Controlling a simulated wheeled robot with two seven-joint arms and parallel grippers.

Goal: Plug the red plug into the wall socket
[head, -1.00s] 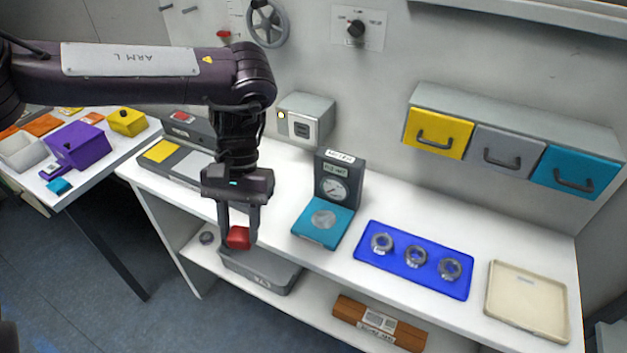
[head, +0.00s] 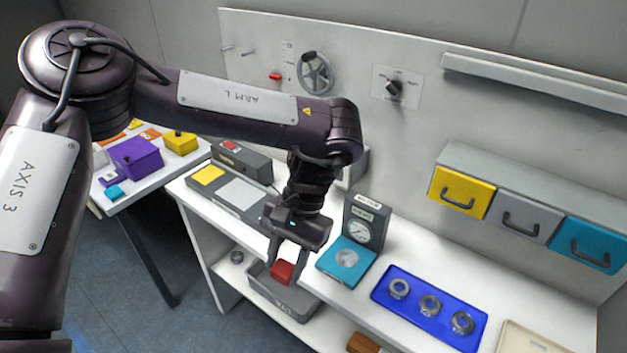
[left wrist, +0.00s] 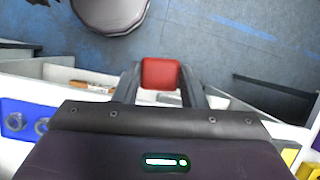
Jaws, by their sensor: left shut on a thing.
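The red plug (head: 283,272) is a small red block. My left gripper (head: 284,268) is shut on it and holds it in front of the white bench's front edge, above the grey bin. In the left wrist view the red plug (left wrist: 160,73) sits between the two fingertips. The wall socket is mostly hidden behind my left arm; only the edge of a grey box (head: 354,165) on the wall side shows beside it. My right gripper is not in view.
A scale with a teal base (head: 346,259) stands right of the gripper. A blue tray (head: 385,292) with 3 rings lies further right. A grey bin (head: 262,290) is on the lower shelf. Yellow, grey and teal drawers (head: 459,193) hang on the wall.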

